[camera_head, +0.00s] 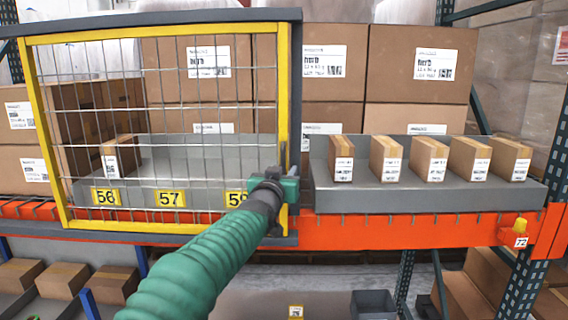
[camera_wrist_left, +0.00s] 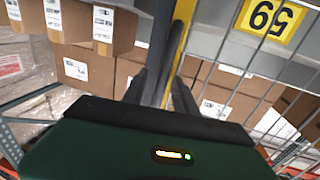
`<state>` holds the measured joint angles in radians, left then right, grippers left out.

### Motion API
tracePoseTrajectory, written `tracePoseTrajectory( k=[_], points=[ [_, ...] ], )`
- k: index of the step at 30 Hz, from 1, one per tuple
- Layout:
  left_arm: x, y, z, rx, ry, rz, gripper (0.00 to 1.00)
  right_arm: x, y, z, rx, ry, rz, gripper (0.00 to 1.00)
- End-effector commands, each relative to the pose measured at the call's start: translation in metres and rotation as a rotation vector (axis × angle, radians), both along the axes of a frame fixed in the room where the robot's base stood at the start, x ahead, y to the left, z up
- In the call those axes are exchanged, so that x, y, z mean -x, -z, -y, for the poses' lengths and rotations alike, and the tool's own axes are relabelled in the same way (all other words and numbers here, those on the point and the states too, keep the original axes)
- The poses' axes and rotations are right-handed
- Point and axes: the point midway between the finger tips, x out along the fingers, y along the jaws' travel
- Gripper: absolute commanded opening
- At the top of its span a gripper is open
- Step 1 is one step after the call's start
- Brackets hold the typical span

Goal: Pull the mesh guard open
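The mesh guard (camera_head: 283,80), a yellow frame with thin wire mesh, stands across the left bay and looks closed against its dark grey surround. Its right yellow upright (camera_wrist_left: 182,12) also shows in the left wrist view, beside a dark upright bar that looks like a handle (camera_wrist_left: 176,50). My left gripper (camera_head: 284,180) is at the guard's lower right edge. In the left wrist view its two dark fingers (camera_wrist_left: 161,80) stand apart, with the bar between them, nearer the right finger. Visible gaps suggest no firm grip. My right gripper is not in view.
Behind the mesh is a grey tray (camera_head: 185,155) with a small carton (camera_head: 120,157) and yellow number plates (camera_head: 170,198). Right of the guard, an open grey tray (camera_head: 420,196) holds several small cartons. An orange beam (camera_head: 400,232) runs below. Large boxes (camera_head: 318,62) stand behind.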

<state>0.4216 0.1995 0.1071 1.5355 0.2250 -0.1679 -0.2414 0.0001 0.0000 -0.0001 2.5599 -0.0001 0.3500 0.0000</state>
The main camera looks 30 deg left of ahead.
Motion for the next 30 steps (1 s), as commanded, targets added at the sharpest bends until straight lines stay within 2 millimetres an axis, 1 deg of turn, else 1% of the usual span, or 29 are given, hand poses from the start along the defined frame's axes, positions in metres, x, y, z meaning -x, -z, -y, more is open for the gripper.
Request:
tracePoseTrajectory(
  k=[7,8,15,16,30],
  points=[
    [-0.0009,0.0001,-0.0003,0.000,0.000,0.001,0.34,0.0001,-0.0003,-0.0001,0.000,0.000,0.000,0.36],
    [-0.0008,0.0000,-0.0003,0.000,0.000,0.001,0.33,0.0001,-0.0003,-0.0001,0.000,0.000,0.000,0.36],
    [-0.0012,0.0000,0.0000,0.000,0.000,0.001,0.02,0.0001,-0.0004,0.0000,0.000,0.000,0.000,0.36],
    [-0.0012,0.0001,-0.0001,0.000,0.000,0.001,0.00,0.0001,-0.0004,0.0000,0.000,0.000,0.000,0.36],
    [-0.0016,-0.0002,-0.0003,-0.001,0.000,0.002,0.00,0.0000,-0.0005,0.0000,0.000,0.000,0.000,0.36]
  ],
)
